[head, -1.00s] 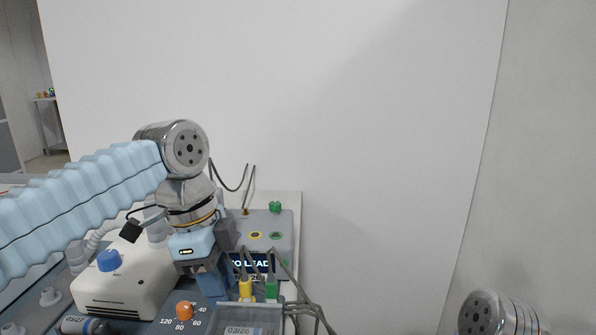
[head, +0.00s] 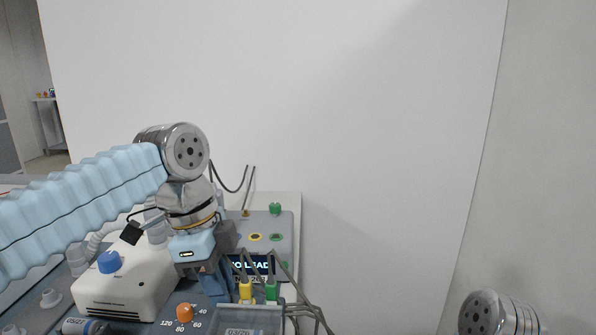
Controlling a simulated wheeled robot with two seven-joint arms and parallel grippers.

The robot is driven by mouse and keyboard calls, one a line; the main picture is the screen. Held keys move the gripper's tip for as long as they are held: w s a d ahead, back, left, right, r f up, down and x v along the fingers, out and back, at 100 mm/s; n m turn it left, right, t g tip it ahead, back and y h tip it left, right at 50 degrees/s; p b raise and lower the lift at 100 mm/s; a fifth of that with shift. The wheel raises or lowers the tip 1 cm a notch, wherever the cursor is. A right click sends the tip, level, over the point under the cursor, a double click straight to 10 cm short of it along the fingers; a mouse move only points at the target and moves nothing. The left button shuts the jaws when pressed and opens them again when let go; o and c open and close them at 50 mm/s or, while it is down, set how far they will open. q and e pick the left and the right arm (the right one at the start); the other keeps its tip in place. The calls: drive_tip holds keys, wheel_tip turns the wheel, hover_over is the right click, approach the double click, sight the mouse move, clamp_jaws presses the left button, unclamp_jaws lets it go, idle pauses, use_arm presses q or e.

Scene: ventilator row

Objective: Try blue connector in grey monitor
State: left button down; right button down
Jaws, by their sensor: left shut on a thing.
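The grey monitor (head: 283,222) stands behind and to the right of my left gripper. Its dark screen (head: 262,265) reads "NO LEAD", partly covered by cables. A yellow-ringed and a green-ringed socket show on its top. My left gripper (head: 212,288) points down in front of the monitor's left side and is shut. The blue connector is not clearly visible; the gripper's own blue fingers hide what is between them. A yellow connector (head: 246,291) and a green connector (head: 271,291) stand just right of the fingers, with grey cables. My right gripper is out of view.
A white device with a blue knob (head: 109,262) stands at the left. An orange knob (head: 184,313) sits on a numbered dial in front. A grey tray (head: 250,309) lies below the connectors. A green knob (head: 275,209) tops the monitor. A white wall is behind.

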sight(225, 279)
use_arm(q)
drive_tip(key=shift+r, duration=0.1)
drive_tip(key=shift+r+p, duration=2.5)
drive_tip(key=shift+f, duration=0.1)
